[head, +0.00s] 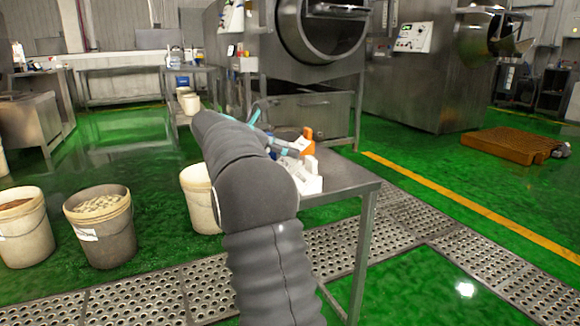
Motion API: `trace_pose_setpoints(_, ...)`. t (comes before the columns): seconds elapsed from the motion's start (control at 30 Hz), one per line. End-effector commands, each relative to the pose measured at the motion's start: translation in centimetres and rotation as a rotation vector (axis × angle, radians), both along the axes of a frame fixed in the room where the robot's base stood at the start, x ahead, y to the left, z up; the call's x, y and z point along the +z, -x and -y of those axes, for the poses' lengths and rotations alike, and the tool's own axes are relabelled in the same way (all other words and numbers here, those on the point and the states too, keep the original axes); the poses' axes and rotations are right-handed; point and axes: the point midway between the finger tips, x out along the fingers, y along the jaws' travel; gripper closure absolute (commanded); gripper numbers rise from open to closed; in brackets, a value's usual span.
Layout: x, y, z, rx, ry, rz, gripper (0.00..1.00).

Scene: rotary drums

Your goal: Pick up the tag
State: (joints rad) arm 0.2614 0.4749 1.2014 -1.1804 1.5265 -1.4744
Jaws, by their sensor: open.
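I cannot make out a tag in the head view; if it lies on the metal table (345,178), it is too small to tell or hidden by my arm. My grey-sleeved arm rises from the bottom and reaches over the table's left part. Teal and grey parts, seemingly of my wrist, show just past it. My gripper's fingers are hidden behind the arm. An orange item (308,141) and white items (307,179) are on the table beside the arm, partly covered.
Pale buckets stand left on the green floor: a filled one (100,225), another at the edge (24,228), and one beside the table (200,198). A steel drum machine (318,50) stands behind the table. An orange-brown pallet (510,145) lies right. The table's right end is bare.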

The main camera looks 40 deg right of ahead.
Motion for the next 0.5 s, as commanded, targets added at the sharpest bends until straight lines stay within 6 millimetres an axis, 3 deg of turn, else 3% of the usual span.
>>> trace_pose_setpoints(0.13,-0.8,0.5,1.6,-0.001,0.000,0.000,0.29)
trace_pose_setpoints(0.37,-0.8,0.5,1.8,0.000,0.000,-0.001,0.29)
trace_pose_setpoints(0.5,-0.8,0.5,1.8,0.000,0.000,-0.001,0.62)
